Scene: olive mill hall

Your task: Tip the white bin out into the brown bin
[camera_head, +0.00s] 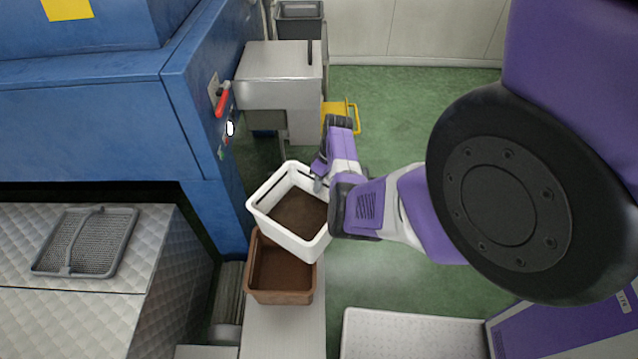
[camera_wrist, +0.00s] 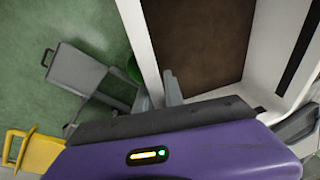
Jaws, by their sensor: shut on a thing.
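The white bin (camera_head: 286,238) is held up above the far part of the brown bin, with dark brown loose matter covering its floor. It looks roughly upright. My gripper (camera_head: 319,185) is shut on its right wall. In the wrist view the white bin's wall (camera_wrist: 142,48) runs up from my gripper (camera_wrist: 158,95), with one finger inside against the brown matter. The brown bin (camera_head: 280,297) stands just below and nearer; the white bin hides its far right part. Its visible inside is plain brown, and I cannot tell whether anything lies in it.
The brown bin stands on a narrow pale bench (camera_head: 285,335). A blue machine (camera_head: 190,110) with a red lever (camera_head: 222,99) rises at the left. A steel box (camera_head: 275,75) stands behind, near a yellow frame (camera_head: 352,118). Green floor (camera_head: 420,110) is open at the back right.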

